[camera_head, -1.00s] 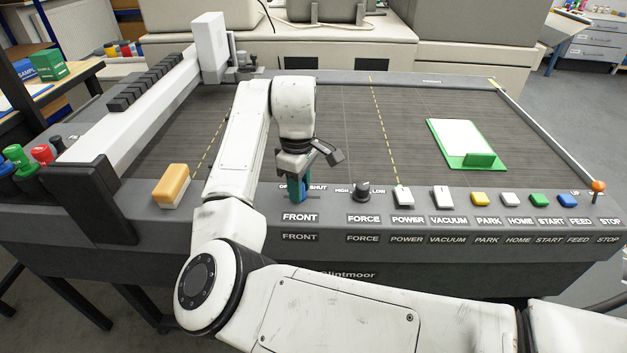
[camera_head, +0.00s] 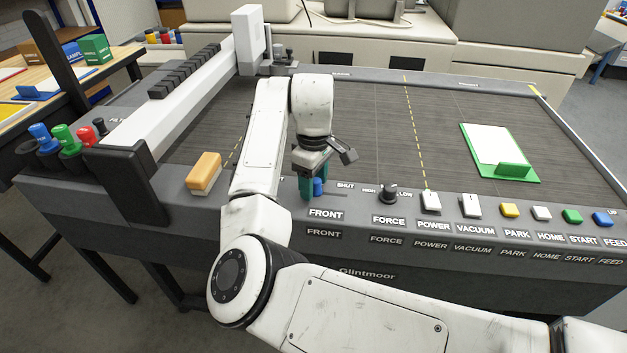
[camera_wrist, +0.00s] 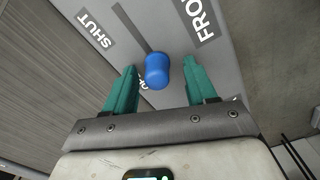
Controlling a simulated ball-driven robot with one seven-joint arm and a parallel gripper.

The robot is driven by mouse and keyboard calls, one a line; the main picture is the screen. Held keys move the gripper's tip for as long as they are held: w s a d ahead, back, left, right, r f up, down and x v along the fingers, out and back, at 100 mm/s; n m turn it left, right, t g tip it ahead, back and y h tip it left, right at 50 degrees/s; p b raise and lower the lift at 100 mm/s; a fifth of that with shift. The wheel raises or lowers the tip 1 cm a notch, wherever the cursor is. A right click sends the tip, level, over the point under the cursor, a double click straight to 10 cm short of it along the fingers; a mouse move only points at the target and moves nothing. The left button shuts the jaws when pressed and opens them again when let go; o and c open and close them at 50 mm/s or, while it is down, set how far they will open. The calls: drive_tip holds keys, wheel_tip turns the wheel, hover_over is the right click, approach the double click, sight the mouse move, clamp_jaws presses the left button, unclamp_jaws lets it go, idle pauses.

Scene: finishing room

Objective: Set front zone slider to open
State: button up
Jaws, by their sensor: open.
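The front zone slider has a blue knob (camera_head: 318,187) above the FRONT label on the table's front panel. Its slot runs right from the knob toward the SHUT label. In the wrist view the knob (camera_wrist: 157,70) stands beside the partly hidden OPEN label, at the end of the slot away from SHUT (camera_wrist: 95,28). My gripper (camera_head: 311,190) points down at the slider with its teal fingers open. In the wrist view the knob shows between the two fingers, with a gap on each side. The head view partly hides the knob behind a finger.
A FORCE dial (camera_head: 388,194) and the POWER switch (camera_head: 431,203) stand to the right. An orange-and-white block (camera_head: 204,174) sits left of my arm. A white gantry beam (camera_head: 165,112) spans the left side. A green-edged white board (camera_head: 497,150) lies on the bed.

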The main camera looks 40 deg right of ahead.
wheel_tip(320, 180, up, 11)
idle(0.4)
drive_tip(key=shift+f, duration=0.1)
idle(0.4)
